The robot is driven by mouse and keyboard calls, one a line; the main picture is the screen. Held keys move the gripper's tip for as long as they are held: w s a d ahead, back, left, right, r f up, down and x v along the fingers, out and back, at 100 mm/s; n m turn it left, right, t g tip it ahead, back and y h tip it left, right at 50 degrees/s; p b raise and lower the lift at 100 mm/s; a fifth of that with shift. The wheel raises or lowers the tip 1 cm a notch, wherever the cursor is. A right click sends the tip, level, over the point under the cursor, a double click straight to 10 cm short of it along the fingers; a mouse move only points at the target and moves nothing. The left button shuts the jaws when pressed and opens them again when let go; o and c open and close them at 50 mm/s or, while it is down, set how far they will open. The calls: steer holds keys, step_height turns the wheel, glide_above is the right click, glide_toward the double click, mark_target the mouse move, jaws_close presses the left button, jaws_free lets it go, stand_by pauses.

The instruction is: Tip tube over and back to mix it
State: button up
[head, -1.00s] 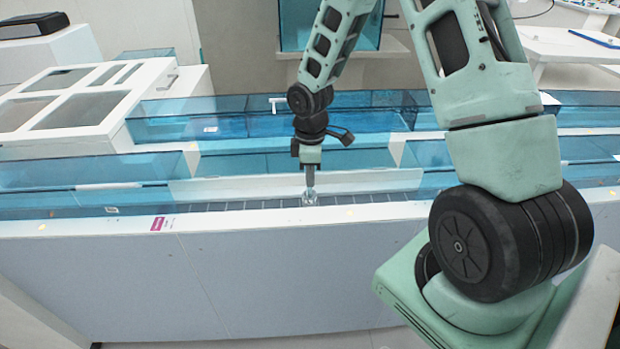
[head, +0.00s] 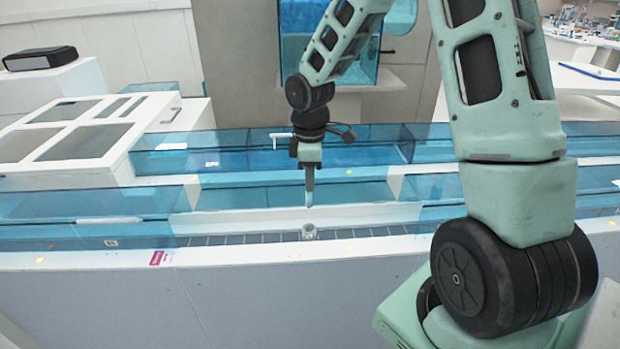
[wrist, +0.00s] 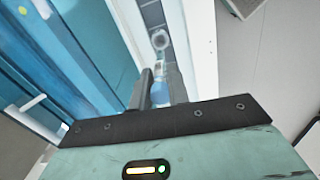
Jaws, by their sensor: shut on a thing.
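My gripper (head: 309,203) points down above the track in the head view, its fingers close together. The wrist view shows a small bluish, clear tube (wrist: 161,93) between the two fingers. In the head view the tube is too small and too hidden by the fingers to make out clearly. A small round grey holder (head: 309,231) stands on the dark track (head: 265,237), just below my gripper, with a gap between. The holder also shows in the wrist view (wrist: 160,40), beyond the fingertips, with a round opening.
Clear blue panels (head: 290,192) run along the track's far side, with a white ledge (head: 235,220) between. A white front rim (head: 230,257) with a magenta label (head: 161,257) borders the near side. A white cabinet (head: 80,145) stands at the left.

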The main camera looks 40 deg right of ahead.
step_height(320, 180, up, 10)
steer(key=p, duration=1)
steer(key=shift+r+p, duration=0.1)
steer(key=shift+p, duration=0.2)
